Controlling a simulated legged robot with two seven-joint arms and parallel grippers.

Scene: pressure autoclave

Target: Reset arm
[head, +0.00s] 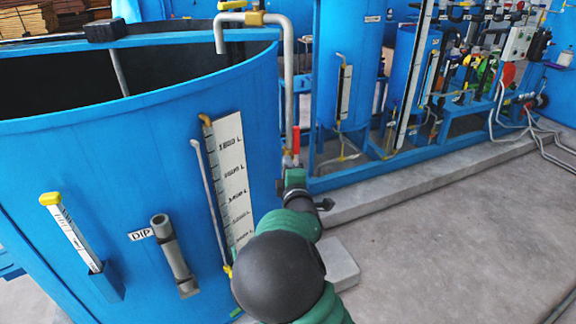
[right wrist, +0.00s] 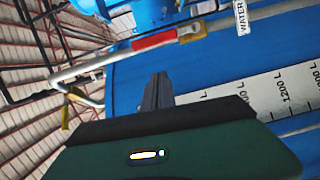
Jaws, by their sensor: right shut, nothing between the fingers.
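My right gripper (head: 295,178) is in front of the blue tank, just below a red valve handle (head: 296,140) on the upright pipe. Its fingers are hard to make out in the head view. In the right wrist view, its dark fingers (right wrist: 157,92) are together with nothing held. The red handle (right wrist: 154,40) shows beyond the fingertips there, with a visible gap in the picture. Whether the gripper touches the pipe cannot be told. My left gripper is not in view.
The open blue tank (head: 140,150) fills the left, with a litre scale (head: 230,175), a grey dip tube (head: 172,255) and a yellow-topped gauge (head: 75,235). A pipe (head: 288,60) arches over its rim. Blue framed equipment (head: 350,60) stands behind. The concrete floor (head: 460,235) at right is clear.

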